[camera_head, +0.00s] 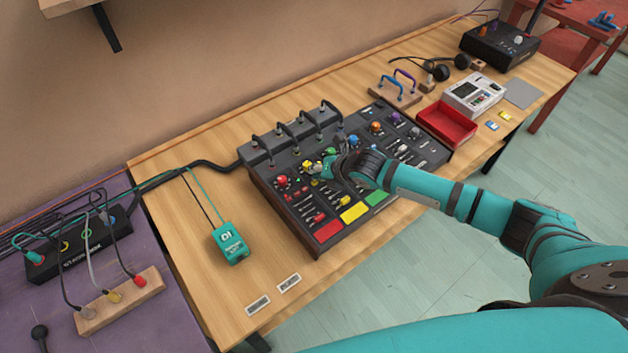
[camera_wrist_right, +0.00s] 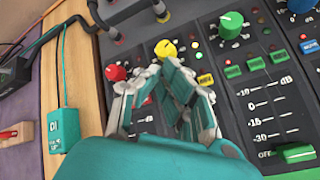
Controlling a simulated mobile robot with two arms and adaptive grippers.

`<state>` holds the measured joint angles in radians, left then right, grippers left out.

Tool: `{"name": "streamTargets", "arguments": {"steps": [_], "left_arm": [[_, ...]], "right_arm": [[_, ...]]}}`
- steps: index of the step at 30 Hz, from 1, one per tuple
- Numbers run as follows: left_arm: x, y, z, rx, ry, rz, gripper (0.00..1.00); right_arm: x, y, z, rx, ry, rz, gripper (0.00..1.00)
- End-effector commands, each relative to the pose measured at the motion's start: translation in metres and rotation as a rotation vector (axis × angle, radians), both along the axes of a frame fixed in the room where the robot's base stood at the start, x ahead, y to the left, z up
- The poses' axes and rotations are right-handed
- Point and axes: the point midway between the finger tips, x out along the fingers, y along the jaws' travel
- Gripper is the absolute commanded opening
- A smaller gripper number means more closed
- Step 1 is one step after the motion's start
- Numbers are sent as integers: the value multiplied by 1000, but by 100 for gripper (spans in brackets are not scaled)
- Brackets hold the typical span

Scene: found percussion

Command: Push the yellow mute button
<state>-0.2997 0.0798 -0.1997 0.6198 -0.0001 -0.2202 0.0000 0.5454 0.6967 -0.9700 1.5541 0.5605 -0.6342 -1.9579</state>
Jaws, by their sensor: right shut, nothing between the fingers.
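The dark mixer panel (camera_head: 290,215) lies on the wooden table and has colored knobs, small buttons and sliders. In the right wrist view, a small yellow button (camera_wrist_right: 205,79), its label too small to read surely, sits right of my fingers. A yellow knob (camera_wrist_right: 163,49) is just beyond the fingertips; it also shows in the head view (camera_head: 307,164). My right gripper (camera_wrist_right: 155,72) is shut and empty, low over the panel; in the head view the gripper (camera_head: 324,168) covers part of it. Whether it touches the panel I cannot tell. My left gripper is not in view.
A red knob (camera_wrist_right: 116,73) and a green knob (camera_wrist_right: 231,25) flank the yellow one. Cable loops (camera_head: 290,130) arch along the panel's back. A teal box (camera_head: 229,243) stands left of the panel. A red tray (camera_head: 447,124) is to its right. The table's front left is mostly clear.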

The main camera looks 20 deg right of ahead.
Motion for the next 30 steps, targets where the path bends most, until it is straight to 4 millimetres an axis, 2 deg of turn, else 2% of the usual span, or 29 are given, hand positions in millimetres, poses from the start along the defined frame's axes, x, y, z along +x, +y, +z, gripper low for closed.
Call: {"name": "streamTargets", "arguments": {"steps": [3,15,30], "left_arm": [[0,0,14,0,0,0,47],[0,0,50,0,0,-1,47],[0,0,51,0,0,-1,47]], "right_arm": [[0,0,16,0,-2,1,0],[0,0,56,-1,-1,0,0],[0,0,56,0,-1,-1,0]]}}
